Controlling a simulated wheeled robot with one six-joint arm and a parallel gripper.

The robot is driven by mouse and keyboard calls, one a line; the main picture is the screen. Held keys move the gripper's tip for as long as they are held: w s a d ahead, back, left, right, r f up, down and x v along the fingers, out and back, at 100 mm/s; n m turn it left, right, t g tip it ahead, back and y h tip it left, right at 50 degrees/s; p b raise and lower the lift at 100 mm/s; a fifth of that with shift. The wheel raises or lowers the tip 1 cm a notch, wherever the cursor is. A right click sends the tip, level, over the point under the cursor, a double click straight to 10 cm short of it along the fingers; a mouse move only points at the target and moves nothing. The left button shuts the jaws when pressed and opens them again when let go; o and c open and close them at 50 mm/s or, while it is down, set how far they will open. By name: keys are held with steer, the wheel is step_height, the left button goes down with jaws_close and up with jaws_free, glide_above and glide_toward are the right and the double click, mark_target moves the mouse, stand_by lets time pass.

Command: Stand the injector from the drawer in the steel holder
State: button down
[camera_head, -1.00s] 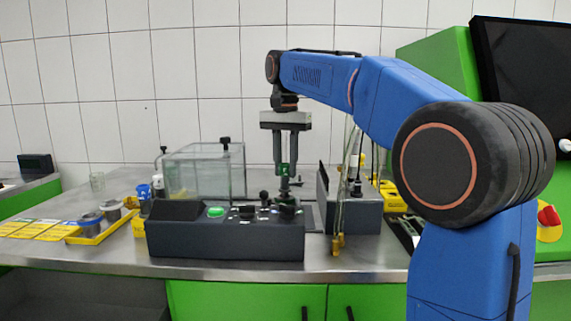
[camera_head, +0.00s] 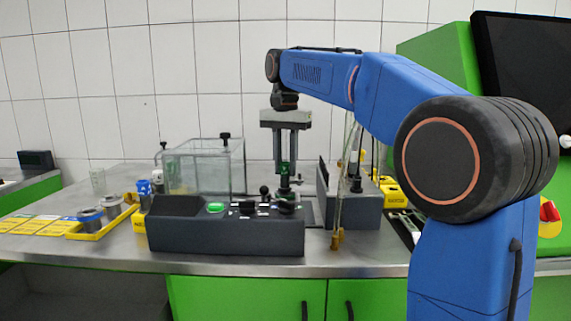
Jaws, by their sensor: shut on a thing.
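My gripper (camera_head: 286,157) points straight down behind the dark control console, near the middle of the bench. Its fingers are shut on the injector (camera_head: 284,171), a slim upright piece with a green body. The injector's lower end comes down close behind the console's knobs, where small dark parts overlap it. I cannot tell the steel holder apart there, nor whether the injector touches anything below. No open drawer shows in this view.
The dark console (camera_head: 225,237) with a green button stands in front. A clear tank (camera_head: 203,170) is to the left, a grey box (camera_head: 352,212) to the right. A yellow tray (camera_head: 103,225) with metal cups lies at left. Thin hoses hang right of my gripper.

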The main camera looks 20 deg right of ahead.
steer(key=shift+f, duration=0.25)
stand_by(0.3)
steer(key=c, duration=1.4)
jaws_free()
steer(key=shift+r, duration=3.55)
steer(key=shift+s, duration=0.1)
